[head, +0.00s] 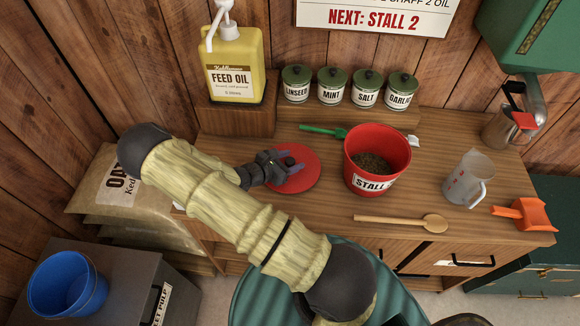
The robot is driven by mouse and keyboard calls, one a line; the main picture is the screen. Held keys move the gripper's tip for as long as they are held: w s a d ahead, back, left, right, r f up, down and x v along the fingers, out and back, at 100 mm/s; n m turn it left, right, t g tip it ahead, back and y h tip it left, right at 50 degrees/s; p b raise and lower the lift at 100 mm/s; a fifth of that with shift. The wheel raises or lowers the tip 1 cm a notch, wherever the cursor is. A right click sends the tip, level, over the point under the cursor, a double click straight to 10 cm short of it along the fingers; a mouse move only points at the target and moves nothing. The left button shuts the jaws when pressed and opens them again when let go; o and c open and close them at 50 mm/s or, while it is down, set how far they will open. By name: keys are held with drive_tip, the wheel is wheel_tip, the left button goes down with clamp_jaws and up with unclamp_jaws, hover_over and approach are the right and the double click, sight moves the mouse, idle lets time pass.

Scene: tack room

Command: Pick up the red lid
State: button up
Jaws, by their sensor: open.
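The red lid (301,181) lies flat on the wooden counter, left of the red bucket. It is a round disc with a small dark knob (290,162) near its middle. My gripper (286,164) is over the lid's left part, with its fingers open around or just above the knob. I cannot tell whether the fingers touch the knob or the lid. The gripper and its wrist hide the lid's left side.
The red bucket (363,178) labelled "STALL" holds brown feed, right of the lid. The feed oil jug (232,68) stands on a wooden block (236,118). A measuring jug (466,180) stands further right.

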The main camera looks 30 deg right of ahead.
sight(290, 160)
drive_tip(key=shift+c, duration=0.2)
drive_tip(key=c, duration=1)
wheel_tip(290, 160, up, 10)
drive_tip(key=shift+r+b, duration=0.1)
drive_tip(key=shift+b, duration=0.55)
